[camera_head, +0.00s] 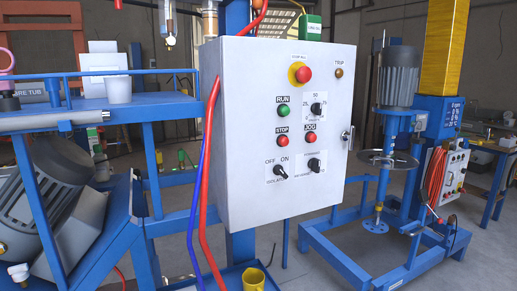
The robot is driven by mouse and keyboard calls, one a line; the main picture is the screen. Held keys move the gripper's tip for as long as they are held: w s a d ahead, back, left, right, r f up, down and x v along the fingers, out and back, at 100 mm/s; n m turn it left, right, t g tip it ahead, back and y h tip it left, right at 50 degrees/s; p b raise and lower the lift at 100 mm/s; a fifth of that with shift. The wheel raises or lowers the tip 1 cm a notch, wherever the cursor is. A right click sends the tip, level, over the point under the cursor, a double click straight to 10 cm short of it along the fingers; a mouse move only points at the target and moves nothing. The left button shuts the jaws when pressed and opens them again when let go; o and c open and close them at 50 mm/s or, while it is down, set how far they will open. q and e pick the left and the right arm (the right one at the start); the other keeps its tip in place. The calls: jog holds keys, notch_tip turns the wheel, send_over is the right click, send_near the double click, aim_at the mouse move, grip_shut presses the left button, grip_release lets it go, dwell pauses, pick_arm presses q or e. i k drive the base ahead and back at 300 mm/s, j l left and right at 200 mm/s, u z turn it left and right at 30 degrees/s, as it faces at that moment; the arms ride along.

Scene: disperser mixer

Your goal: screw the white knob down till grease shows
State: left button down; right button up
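A small white knob-like cap (18,271) shows at the lower left edge, beside the grey motor on the blue frame. It is small, with a fitting beneath it, and I cannot make out any grease there. Neither of my grippers is in view.
A grey control box (232,140) with buttons and dials fills the middle. Red and blue hoses (204,170) hang at its left side. A blue frame (150,150) holds a large grey motor (45,190) and a white cup (118,90). A blue mixer stand (385,120) is at right.

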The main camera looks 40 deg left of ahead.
aim_at(20, 273)
jog(key=u, duration=2.9)
